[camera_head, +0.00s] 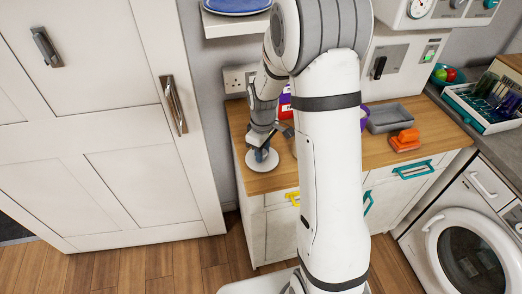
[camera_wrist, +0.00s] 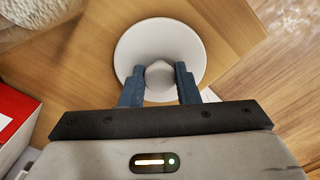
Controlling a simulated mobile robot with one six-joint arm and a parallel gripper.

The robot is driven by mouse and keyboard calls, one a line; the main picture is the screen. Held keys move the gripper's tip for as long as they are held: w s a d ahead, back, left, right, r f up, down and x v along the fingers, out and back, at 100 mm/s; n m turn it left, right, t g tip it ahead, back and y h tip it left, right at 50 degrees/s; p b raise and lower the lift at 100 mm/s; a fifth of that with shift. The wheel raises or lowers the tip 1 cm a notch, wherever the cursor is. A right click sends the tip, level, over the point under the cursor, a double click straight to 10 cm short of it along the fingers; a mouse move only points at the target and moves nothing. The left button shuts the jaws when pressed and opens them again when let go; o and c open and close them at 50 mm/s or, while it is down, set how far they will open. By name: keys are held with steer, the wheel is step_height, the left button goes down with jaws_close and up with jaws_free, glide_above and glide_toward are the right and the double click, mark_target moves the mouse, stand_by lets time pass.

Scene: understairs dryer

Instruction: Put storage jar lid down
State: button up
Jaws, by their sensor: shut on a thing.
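The storage jar lid is a white round disc with a raised knob. It shows in the head view (camera_head: 262,160) at the left end of the wooden worktop and in the wrist view (camera_wrist: 160,38) at the top centre. My gripper (camera_wrist: 160,78) has its two blue fingers on either side of the knob, shut on it. In the head view my gripper (camera_head: 261,152) is above the lid, pointing down. The lid is over the worktop near its front left corner. I cannot tell whether its underside touches the wood.
The wooden worktop (camera_head: 345,158) has bare wood around the lid. A red and white box (camera_wrist: 14,118) is near the left in the wrist view. An orange object (camera_head: 405,140) and a grey tray (camera_head: 390,118) are further right. My arm hides the middle of the worktop.

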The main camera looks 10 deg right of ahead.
steer(key=o, duration=0.9)
steer(key=shift+o, duration=0.2)
steer(key=shift+w+r, duration=0.1)
steer(key=shift+r, duration=0.45)
step_height(320, 180, up, 11)
steer(key=s+r+m+t, duration=0.1)
steer(key=s+r+m, duration=0.2)
steer(key=s, duration=0.8)
steer(key=s+r+m+t, duration=0.2)
steer(key=s+m, duration=0.4)
steer(key=s, duration=0.4)
steer(key=shift+s+r, duration=0.35)
steer(key=shift+r, duration=0.25)
steer(key=shift+a, duration=0.1)
